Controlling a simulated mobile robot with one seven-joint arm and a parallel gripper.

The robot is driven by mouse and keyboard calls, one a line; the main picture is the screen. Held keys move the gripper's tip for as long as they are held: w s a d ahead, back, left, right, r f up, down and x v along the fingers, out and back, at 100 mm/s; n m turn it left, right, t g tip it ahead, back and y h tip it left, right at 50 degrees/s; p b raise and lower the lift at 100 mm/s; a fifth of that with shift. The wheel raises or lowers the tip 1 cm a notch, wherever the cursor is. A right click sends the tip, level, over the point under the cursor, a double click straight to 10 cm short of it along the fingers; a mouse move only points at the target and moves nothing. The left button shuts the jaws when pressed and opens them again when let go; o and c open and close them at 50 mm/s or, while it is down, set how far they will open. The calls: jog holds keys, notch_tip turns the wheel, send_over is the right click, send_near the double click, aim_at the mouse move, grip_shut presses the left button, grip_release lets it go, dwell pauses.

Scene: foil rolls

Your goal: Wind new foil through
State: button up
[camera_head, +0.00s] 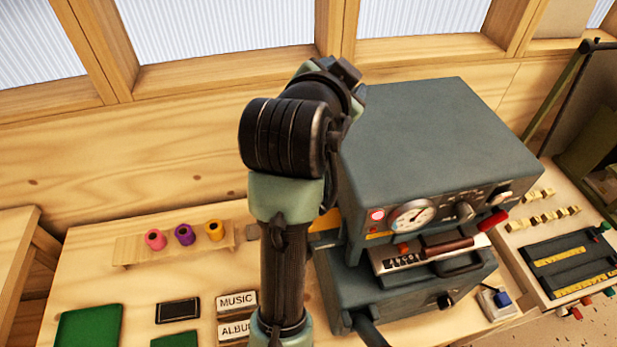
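Pink (155,239), purple (184,234) and orange (214,230) foil rolls sit in a row on a wooden rack (130,252) on the bench, left of my arm. A large dark grey machine (440,125) stands right of my arm. Its front has a round dial (411,217), a lit red lamp, knobs, a red-tipped lever (493,222) and a brown handle (446,247) above a plate of letters. My arm rises in the middle and bends away toward the machine's left side. My gripper is hidden behind the arm and machine.
Left on the bench (75,268) lie green books (88,327), a dark framed plate (177,310) and MUSIC (237,301) and ALBUM (234,330) signs. A side table holds dark type trays (570,262) and brass pieces (543,217).

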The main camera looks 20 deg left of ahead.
jog(key=s+a+f+m+g+h+p, duration=0.2)
jog(key=s+a+f+m+g+p, duration=0.1)
jog(key=s+f+g, duration=0.45)
jog(key=s+a+f+m+g+h+p, duration=0.3)
jog(key=s+f+g+p, duration=0.1)
jog(key=s+f, duration=0.5)
jog(key=b+x, duration=0.2)
jog(key=x, duration=0.1)
jog(key=b+x, duration=0.2)
jog(key=x, duration=0.1)
jog(key=b+x, duration=0.2)
jog(key=x, duration=0.1)
jog(key=shift+w+a+f, duration=0.15)
jog(key=shift+w+a, duration=0.05)
jog(key=shift+a, duration=0.05)
jog(key=p+x, duration=0.2)
jog(key=x, duration=0.1)
jog(key=shift+w, duration=0.15)
jog(key=shift+w+d+f, duration=0.1)
jog(key=shift+d+f, duration=0.1)
jog(key=shift+f, duration=0.45)
grip_shut()
